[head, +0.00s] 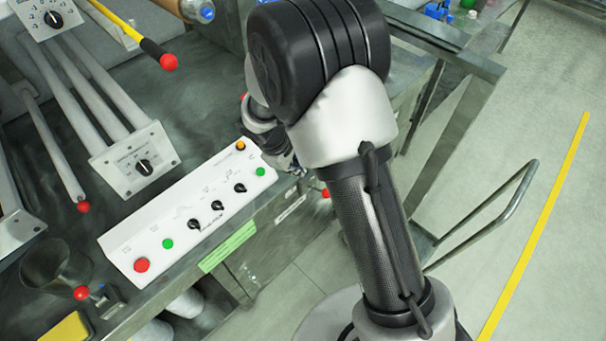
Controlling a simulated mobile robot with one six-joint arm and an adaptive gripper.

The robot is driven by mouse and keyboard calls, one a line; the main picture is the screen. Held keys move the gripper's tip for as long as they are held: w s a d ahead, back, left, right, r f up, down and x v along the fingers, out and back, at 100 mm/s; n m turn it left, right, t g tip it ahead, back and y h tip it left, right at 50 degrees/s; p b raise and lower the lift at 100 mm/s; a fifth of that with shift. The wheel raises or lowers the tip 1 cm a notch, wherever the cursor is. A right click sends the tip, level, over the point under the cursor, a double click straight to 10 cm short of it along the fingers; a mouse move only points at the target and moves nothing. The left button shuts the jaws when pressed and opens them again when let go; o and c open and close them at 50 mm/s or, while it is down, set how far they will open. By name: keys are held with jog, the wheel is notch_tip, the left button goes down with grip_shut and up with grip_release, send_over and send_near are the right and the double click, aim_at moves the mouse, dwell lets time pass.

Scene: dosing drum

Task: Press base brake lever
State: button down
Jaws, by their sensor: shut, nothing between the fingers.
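No lever carries a readable label, so I cannot tell which is the base brake lever. Several red-knobbed parts show in the head view. A yellow and black lever (150,47) ends in a red ball at the upper left. A grey rod (58,150) ends in a red ball at the left. A small red-knobbed handle (82,293) sits at the lower left. A red knob (326,193) shows beside my arm, below the bench edge. My gripper (287,163) is shut and empty, mostly hidden behind my arm, near the right end of the white control panel.
The white control panel (130,235) with buttons and black knobs lies along the bench edge. A dial box (135,160) stands behind it. A bent metal rail (490,222) stands at the right, with open floor beyond.

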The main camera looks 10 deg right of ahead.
jog(key=d+f+b, duration=0.3)
jog(key=d+f, duration=0.2)
jog(key=f, duration=0.5)
jog(key=shift+w+d+f, duration=0.15)
jog(key=shift+d+f, duration=0.05)
jog(key=shift+d, duration=0.1)
jog(key=shift+w+f+b, duration=0.1)
jog(key=shift+b, duration=0.25)
